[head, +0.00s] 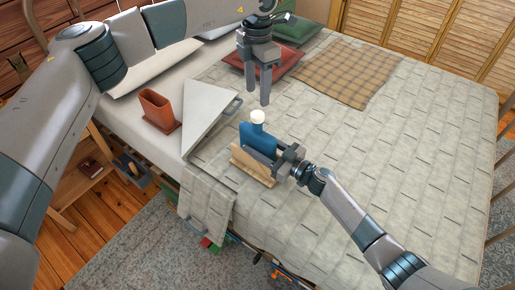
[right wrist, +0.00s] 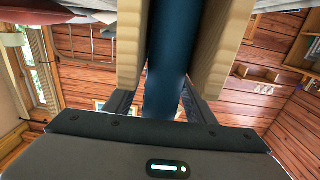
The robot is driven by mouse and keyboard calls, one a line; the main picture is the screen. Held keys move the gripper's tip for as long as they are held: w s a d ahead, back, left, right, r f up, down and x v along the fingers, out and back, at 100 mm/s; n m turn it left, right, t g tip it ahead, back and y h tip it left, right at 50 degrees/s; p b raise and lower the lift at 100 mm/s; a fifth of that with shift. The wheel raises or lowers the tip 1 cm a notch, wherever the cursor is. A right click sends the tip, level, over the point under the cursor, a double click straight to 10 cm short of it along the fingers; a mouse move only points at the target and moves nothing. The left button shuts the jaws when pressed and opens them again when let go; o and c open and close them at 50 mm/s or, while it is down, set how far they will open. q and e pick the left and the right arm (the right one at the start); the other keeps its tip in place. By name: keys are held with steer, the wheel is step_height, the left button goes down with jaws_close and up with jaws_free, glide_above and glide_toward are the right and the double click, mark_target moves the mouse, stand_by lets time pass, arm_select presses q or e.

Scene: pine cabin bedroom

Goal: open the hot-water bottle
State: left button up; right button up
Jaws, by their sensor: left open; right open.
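The hot-water bottle (head: 259,138) is blue with a round white cap (head: 257,117) seated on its neck. It stands upright in a pale wooden holder (head: 252,168) on the bed. In the right wrist view the bottle (right wrist: 168,60) runs between two wooden slabs (right wrist: 222,50). My right gripper (head: 268,154) is open, with its fingers at the bottle and holder; whether they touch the bottle I cannot tell. My left gripper (head: 258,98) is open and empty, pointing down, with its fingertips just above the cap.
A pale triangular wedge (head: 208,112) and a red-brown open container (head: 158,108) stand left of the bottle. A red cushion (head: 284,64), a green cushion (head: 298,32) and a plaid cloth (head: 345,72) lie behind. The quilted bed (head: 400,150) is clear to the right.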

steer(key=shift+w+a, duration=0.1)
steer(key=shift+a, duration=0.05)
jaws_close()
arm_select(q)
steer(key=shift+m, duration=0.3)
